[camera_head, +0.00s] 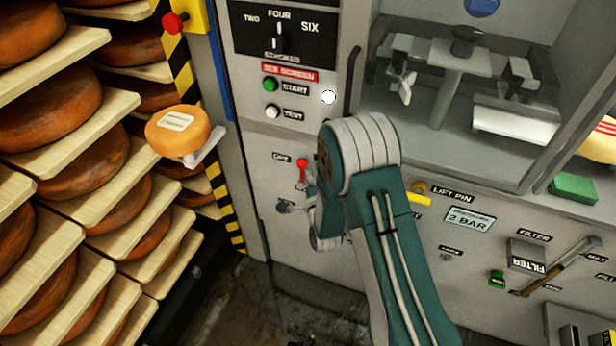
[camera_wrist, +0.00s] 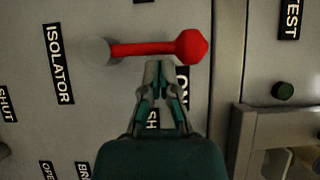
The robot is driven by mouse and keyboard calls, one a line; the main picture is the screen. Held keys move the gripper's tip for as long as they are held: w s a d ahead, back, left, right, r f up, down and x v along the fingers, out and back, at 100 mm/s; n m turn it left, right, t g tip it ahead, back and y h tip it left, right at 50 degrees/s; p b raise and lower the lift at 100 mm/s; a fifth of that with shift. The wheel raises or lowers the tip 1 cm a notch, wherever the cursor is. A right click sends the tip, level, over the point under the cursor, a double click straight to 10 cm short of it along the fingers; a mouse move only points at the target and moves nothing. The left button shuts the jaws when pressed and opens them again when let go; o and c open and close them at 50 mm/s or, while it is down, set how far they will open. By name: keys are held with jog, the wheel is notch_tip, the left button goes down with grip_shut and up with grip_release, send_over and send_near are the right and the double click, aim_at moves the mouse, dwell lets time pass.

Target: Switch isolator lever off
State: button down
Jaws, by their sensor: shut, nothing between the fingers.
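The isolator lever (camera_wrist: 150,48) is red with a knob at its right end in the wrist view. It lies roughly level there, from a round pivot at left. The ISOLATOR label (camera_wrist: 58,63) is left of it, and a partly hidden ON label (camera_wrist: 182,84) is below the knob. In the head view the lever (camera_head: 302,171) stands nearly upright beside a small label that seems to read OFF (camera_head: 282,157). My gripper (camera_wrist: 158,68) is shut and empty, its tips right at the lever shaft's lower side; I cannot tell if they touch. It also shows in the head view (camera_head: 287,207), partly hidden.
Shelves of cheese wheels (camera_head: 50,110) fill the left, with one pale wheel (camera_head: 178,130) on a bracket. A red emergency button (camera_head: 175,22) is above. A yellow lift-pin handle (camera_head: 418,199) is right of my arm.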

jog(key=shift+w+a+r+n+g, duration=0.2)
jog(key=shift+a+n+g, duration=0.25)
jog(key=shift+n, duration=0.15)
dwell(0.6)
jog(key=shift+w+a+r+n+h, duration=0.1)
jog(key=shift+a+n+h, duration=0.15)
jog(key=shift+n+h, duration=0.05)
jog(key=w+a+f+n+g+h, duration=0.2)
jog(key=a+f+n+g+h, duration=0.2)
jog(key=a+n, duration=0.2)
jog(key=shift+w+a, duration=0.25)
jog(key=shift+a, duration=0.2)
dwell(0.6)
jog(key=shift+f+g, duration=0.1)
jog(key=shift+g, duration=0.15)
dwell(0.3)
